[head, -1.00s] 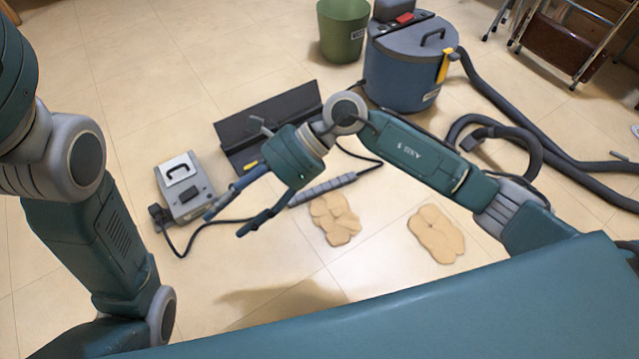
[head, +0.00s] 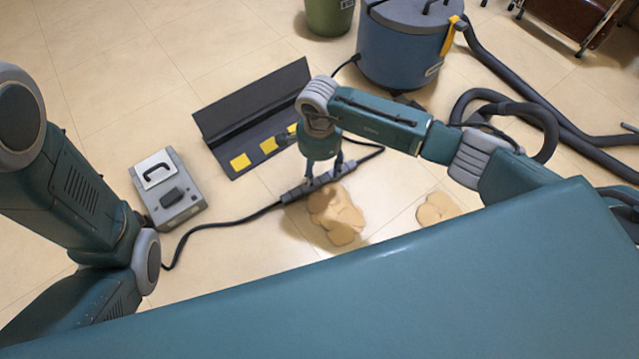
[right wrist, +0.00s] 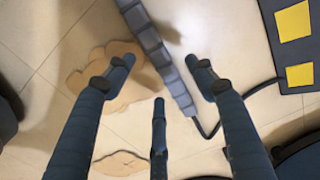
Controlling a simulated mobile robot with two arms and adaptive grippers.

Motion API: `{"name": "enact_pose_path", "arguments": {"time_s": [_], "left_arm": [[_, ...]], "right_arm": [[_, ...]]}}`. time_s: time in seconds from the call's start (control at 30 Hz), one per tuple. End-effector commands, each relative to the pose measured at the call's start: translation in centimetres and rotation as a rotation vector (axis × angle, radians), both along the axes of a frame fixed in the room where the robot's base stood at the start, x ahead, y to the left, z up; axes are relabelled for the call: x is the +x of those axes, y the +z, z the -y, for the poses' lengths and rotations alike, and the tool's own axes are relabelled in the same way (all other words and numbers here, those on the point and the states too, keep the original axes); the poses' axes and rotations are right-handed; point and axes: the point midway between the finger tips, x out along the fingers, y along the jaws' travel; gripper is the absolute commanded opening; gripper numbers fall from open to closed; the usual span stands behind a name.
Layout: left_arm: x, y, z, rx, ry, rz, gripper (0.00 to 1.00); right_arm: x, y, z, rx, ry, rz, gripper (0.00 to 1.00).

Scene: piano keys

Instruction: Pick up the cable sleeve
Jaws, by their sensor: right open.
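The cable sleeve (head: 297,193) is a dark grey segmented tube around a black cable on the tiled floor, in the middle of the head view. My right gripper (head: 324,170) points down over it, with its fingers spread. In the right wrist view the sleeve (right wrist: 150,40) runs diagonally between the open fingertips of the right gripper (right wrist: 161,64). The gripper is not closed on it. I cannot tell exactly how far above the floor the fingertips are. My left gripper is out of view; only parts of the left arm show.
A grey box with a handle (head: 168,188) stands at the left end of the cable. A dark angled panel with yellow squares (head: 225,112) lies behind the sleeve. Flat tan patches (head: 338,222) lie just in front. A blue vacuum canister (head: 400,50) and hoses stand behind right.

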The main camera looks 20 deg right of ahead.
Motion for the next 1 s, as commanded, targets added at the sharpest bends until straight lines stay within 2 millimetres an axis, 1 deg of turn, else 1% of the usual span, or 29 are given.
{"name": "enact_pose_path", "arguments": {"time_s": [0.17, 0.3, 0.4, 0.5, 0.7, 0.77, 0.8, 0.87, 0.9, 0.97, 1.0], "left_arm": [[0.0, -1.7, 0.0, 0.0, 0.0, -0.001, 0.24], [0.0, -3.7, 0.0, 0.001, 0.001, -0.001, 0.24], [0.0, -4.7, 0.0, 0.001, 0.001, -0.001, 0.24], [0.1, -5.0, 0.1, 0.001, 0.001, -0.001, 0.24], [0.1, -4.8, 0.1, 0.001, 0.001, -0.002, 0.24], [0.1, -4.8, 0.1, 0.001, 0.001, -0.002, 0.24], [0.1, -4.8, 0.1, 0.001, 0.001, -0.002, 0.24], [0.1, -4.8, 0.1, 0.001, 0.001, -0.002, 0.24], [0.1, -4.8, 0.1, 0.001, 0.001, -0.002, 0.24], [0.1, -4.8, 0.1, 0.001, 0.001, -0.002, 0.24], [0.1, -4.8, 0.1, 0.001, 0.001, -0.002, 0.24]], "right_arm": [[-0.2, -1.6, -0.1, 0.003, -0.001, 0.0, 0.55], [-0.4, -3.5, 0.0, 0.003, -0.002, 0.0, 0.55], [-0.4, -4.7, -0.1, 0.003, -0.001, -0.001, 0.55], [-0.3, -5.1, -0.1, 0.002, 0.0, 0.002, 0.55], [-0.3, -4.9, 0.0, 0.001, 0.0, 0.002, 0.55], [-0.3, -4.9, 0.0, 0.001, -0.001, 0.002, 0.45], [-0.3, -4.9, 0.0, 0.002, -0.001, 0.002, 0.37], [-0.3, -4.9, 0.0, 0.002, -0.001, 0.002, 0.25], [-0.3, -4.9, 0.0, 0.001, -0.001, 0.002, 0.17], [-0.3, -4.9, 0.0, 0.002, -0.001, 0.002, 0.05], [-0.3, -4.9, 0.0, 0.002, -0.001, 0.002, 0.04]]}}
